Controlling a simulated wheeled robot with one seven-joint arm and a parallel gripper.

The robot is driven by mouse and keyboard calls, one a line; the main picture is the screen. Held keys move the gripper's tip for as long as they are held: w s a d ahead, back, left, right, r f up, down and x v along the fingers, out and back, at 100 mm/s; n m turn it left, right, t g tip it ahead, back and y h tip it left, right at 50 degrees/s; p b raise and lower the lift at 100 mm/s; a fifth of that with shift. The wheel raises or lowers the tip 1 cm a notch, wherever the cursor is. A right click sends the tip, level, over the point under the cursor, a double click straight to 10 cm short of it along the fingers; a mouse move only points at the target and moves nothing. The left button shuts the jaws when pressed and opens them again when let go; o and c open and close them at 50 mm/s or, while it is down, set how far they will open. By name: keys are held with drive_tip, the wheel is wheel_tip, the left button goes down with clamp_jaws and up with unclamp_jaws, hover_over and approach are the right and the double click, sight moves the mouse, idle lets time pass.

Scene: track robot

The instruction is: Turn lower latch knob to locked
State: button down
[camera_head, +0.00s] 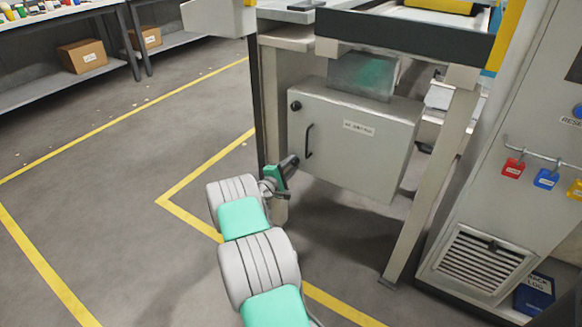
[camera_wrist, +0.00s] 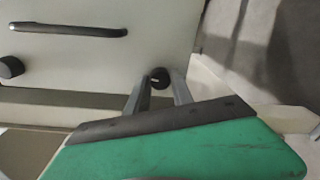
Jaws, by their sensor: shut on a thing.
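The grey metal cabinet (camera_head: 350,150) has a black upper knob (camera_head: 295,106) and a black bar handle (camera_head: 309,142) on its door's left side. My gripper (camera_head: 291,161) is at the door's lower left corner, just below the handle, and hides the lower knob there. In the wrist view, the round black lower latch knob (camera_wrist: 159,76) sits between the tips of my two grey fingers (camera_wrist: 160,88), which are shut on it. A pale line shows on the knob, but its setting is hard to read. The handle (camera_wrist: 68,29) and upper knob (camera_wrist: 11,67) also show there.
A table leg (camera_head: 433,185) stands right of the cabinet. A grey panel (camera_head: 480,210) with red and blue padlocks (camera_head: 545,179) stands further right. Yellow floor lines (camera_head: 185,183) cross open floor at the left.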

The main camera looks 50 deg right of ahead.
drive_tip(key=shift+n, duration=1.1)
drive_tip(key=c, duration=1.1)
unclamp_jaws()
drive_tip(key=a+p, duration=0.2)
drive_tip(key=a, duration=0.5)
drive_tip(key=shift+s+a+r, duration=0.2)
drive_tip(key=shift+s+a, duration=0.15)
